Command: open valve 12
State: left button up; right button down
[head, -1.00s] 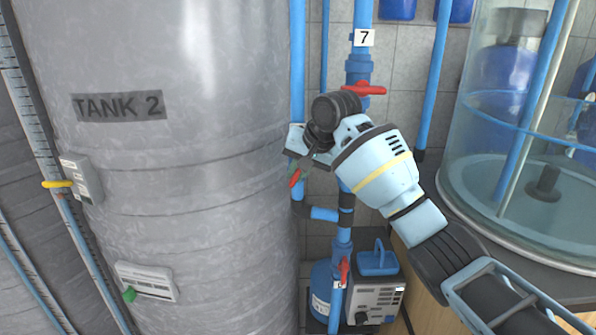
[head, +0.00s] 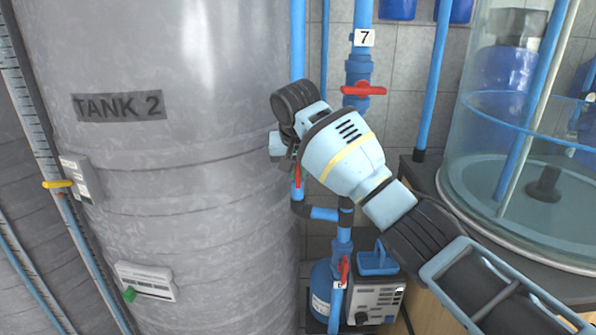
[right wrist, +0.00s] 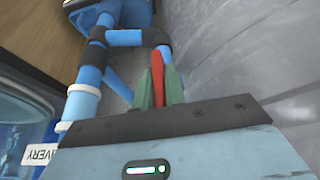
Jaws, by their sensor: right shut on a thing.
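My right gripper (head: 295,168) is beside the grey tank, at a blue vertical pipe. Its green fingers, clear in the right wrist view (right wrist: 159,88), are shut on a red valve handle (right wrist: 157,70). The lower end of this handle (head: 298,180) shows below the gripper in the head view, pointing nearly straight down. The valve body and any number on it are hidden behind my gripper, so I cannot read whether it is 12. My left gripper is not in view.
The tank marked TANK 2 (head: 150,200) stands close on the left. To the right is valve 7 with a red crosswise handle (head: 363,89). Another red handle (head: 345,270) is below, near a pump box (head: 375,300). A clear tank (head: 480,180) stands at the right.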

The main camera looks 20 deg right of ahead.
aim_at(298, 164)
jog(key=shift+f, duration=0.2)
jog(key=c, duration=1.5)
grip_release()
jog(key=shift+o, duration=0.2)
jog(key=shift+r, duration=0.1)
jog(key=v, duration=0.7)
jog(key=shift+r, duration=0.4)
jog(key=shift+s+a, duration=0.1)
jog(key=shift+s, duration=0.05)
